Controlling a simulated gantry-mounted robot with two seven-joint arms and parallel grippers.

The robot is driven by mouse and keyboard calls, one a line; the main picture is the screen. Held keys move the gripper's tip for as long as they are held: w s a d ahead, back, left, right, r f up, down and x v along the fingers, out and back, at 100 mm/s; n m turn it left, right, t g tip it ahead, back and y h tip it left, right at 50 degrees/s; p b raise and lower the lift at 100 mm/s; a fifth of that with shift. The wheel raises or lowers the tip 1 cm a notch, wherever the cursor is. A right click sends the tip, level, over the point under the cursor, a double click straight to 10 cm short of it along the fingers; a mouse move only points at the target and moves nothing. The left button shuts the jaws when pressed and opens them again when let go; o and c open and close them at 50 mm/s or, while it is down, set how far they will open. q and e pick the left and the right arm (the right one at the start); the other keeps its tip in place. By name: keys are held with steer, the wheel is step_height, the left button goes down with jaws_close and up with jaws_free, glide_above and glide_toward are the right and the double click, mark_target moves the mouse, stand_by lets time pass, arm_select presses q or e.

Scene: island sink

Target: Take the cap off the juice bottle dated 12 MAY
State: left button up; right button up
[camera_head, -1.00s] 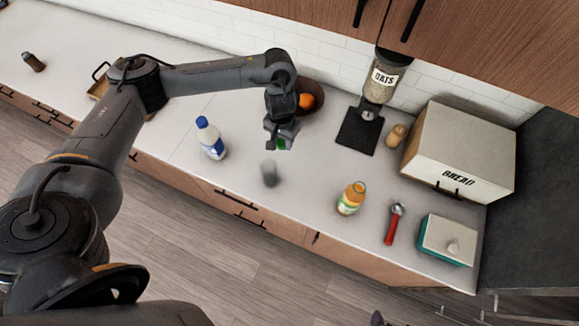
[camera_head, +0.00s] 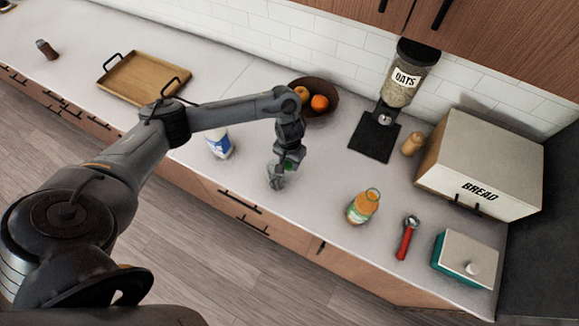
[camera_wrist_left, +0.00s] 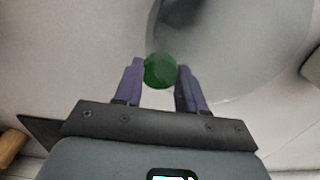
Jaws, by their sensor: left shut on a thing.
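The juice bottle (camera_head: 361,208), orange with a pale label, stands upright on the counter; its date cannot be read. Its top shows a clear rim and no coloured cap. My left gripper (camera_head: 287,167) is left of the bottle, shut on a small green cap (camera_head: 289,166). In the left wrist view the round green cap (camera_wrist_left: 161,70) sits between the two fingertips. A clear grey glass (camera_head: 275,181) is at the gripper, partly hidden by it; I cannot tell whether they touch. My right gripper is out of view.
A white-and-blue bottle (camera_head: 219,144) stands left, its top hidden by my arm. A fruit bowl (camera_head: 329,88) and oats dispenser (camera_head: 403,76) stand behind. A red-handled tool (camera_head: 405,241), teal-and-white box (camera_head: 467,258) and bread box (camera_head: 483,160) are right. A wooden tray (camera_head: 140,79) lies far left.

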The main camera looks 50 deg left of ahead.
mark_target(290, 164)
arm_select(q)
steer(key=shift+f, duration=1.75)
steer(key=o, duration=1.2)
steer(key=shift+f, duration=0.1)
steer(key=shift+c, duration=0.2)
